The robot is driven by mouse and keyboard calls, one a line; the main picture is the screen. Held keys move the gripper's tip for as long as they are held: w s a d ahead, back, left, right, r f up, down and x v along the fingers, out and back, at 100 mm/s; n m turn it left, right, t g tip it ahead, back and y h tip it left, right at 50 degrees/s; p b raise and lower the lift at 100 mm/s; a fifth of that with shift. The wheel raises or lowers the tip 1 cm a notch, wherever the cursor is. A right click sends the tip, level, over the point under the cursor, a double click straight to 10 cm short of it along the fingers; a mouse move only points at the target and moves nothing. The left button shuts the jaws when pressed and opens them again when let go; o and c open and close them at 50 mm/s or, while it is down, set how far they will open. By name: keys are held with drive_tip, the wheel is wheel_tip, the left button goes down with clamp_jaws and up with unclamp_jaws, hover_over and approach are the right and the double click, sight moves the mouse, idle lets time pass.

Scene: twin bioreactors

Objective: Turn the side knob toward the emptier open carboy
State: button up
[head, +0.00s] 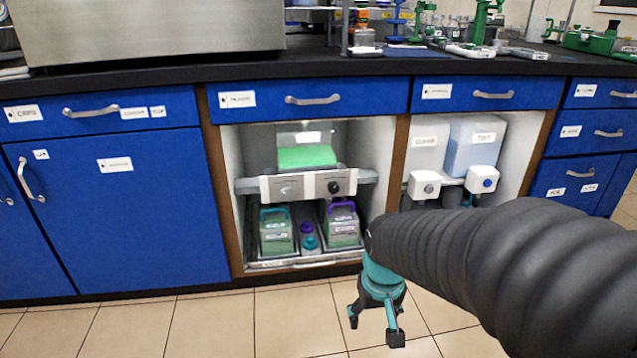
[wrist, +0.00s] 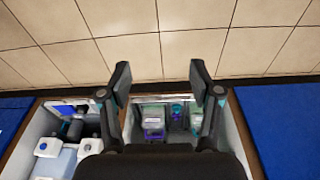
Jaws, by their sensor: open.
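Two carboys stand low in the open middle cabinet in the head view, the left one (head: 277,238) with a teal handle and the right one (head: 343,232) with a purple handle. Both look greenish; I cannot tell which is emptier. Above them a white panel (head: 310,185) carries a pale knob (head: 286,189) on the left and a dark knob (head: 334,187) on the right. I cannot read where either knob points. My gripper (head: 375,328) is open and empty, hanging over the floor in front of the cabinet, apart from everything. The wrist view shows its spread fingers (wrist: 161,82) with the purple-handled carboy (wrist: 153,130) beyond.
A green-filled clear vessel (head: 307,157) sits above the panel. Small teal and purple caps (head: 309,234) lie between the carboys. The right bay holds two tanks (head: 474,145) with white dispensers (head: 424,184). Blue drawers and a black worktop (head: 200,70) frame the bays. The tiled floor (head: 220,320) is clear.

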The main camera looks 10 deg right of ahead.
drive_tip(key=w+d+f+t, duration=0.3)
drive_tip(key=w+f, duration=1.1)
drive_tip(key=w, duration=0.4)
drive_tip(key=n+t, duration=0.3)
drive_tip(key=t, duration=1)
approach(334, 190)
drive_tip(key=w, duration=0.9)
drive_tip(key=shift+f, duration=0.15)
drive_tip(key=c, duration=1.1)
drive_tip(key=shift+c, duration=0.2)
